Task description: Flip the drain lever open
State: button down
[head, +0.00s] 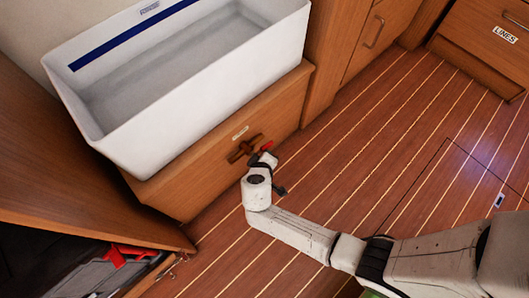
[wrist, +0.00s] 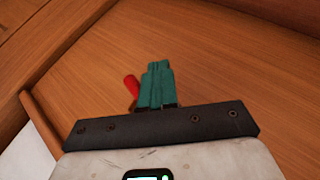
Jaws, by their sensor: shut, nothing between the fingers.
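The drain lever (head: 267,146) has a red handle and sits by a brown fitting (head: 241,149) on the wooden front below the white basin. In the wrist view the red handle (wrist: 131,86) shows just left of my gripper (wrist: 157,66), partly hidden behind the fingers. My gripper's green fingers are shut together with nothing between them. They are close beside the red handle; I cannot tell whether they touch it. In the head view my wrist covers most of the gripper.
A white basin (head: 200,105) with a blue stripe stands on the wooden base above the lever. An open locker with red-and-grey items (head: 120,256) is at lower left. A drawer labelled LINES (head: 490,45) is at upper right.

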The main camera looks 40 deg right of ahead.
jog(key=shift+w+d+r+h+b, duration=0.15)
jog(key=shift+r+h+b, duration=0.15)
jog(key=shift+h, duration=0.2)
dwell(1.6)
jog(key=shift+f, duration=0.1)
dwell(0.4)
jog(key=s+a+f+b, duration=0.2)
jog(key=s+a+f, duration=0.3)
jog(key=a, duration=0.4)
jog(key=shift+s+f, duration=0.35)
jog(key=shift+f, duration=0.5)
